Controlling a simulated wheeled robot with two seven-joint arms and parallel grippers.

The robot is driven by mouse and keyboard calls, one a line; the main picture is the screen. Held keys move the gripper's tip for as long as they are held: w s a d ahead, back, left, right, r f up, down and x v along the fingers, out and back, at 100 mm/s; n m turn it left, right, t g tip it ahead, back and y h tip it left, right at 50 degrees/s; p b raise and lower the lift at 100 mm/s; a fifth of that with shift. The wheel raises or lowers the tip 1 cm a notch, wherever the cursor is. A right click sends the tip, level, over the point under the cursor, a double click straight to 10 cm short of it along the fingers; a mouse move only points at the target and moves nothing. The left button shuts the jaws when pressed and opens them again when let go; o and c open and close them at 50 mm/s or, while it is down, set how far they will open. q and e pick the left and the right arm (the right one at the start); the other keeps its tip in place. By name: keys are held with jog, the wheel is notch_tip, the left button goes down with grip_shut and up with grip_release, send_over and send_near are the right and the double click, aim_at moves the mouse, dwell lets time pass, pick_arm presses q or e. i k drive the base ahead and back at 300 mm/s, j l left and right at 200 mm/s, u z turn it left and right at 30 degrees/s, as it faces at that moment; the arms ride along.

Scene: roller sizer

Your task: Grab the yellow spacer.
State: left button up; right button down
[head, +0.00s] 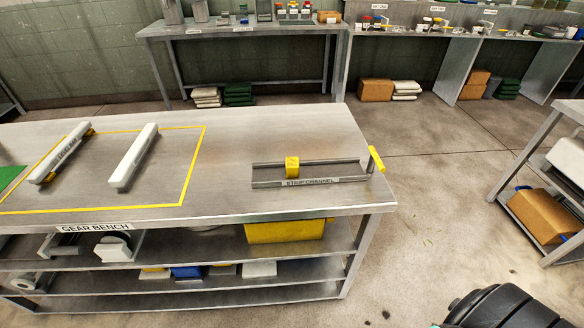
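A small yellow block (292,167), which looks like the yellow spacer, sits upright in the metal strip channel (322,181), between its two long rails. A second yellow piece, a short bar (376,158), stands tilted at the right end of the channel, by the bench's right edge. No gripper touches either one. Neither of my grippers is in view; only a dark rounded part, probably of my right arm, shows at the bottom right.
The gear bench (235,140) has two white rollers (60,153) (134,156) inside a yellow outline on its left. Bare steel lies between outline and channel. Shelves below hold a yellow bin (285,231). A cart with a cardboard box (541,216) stands right, across open floor.

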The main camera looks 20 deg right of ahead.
aim_at(292, 163)
jog(key=l+u, duration=0.2)
jog(key=l, duration=1.45)
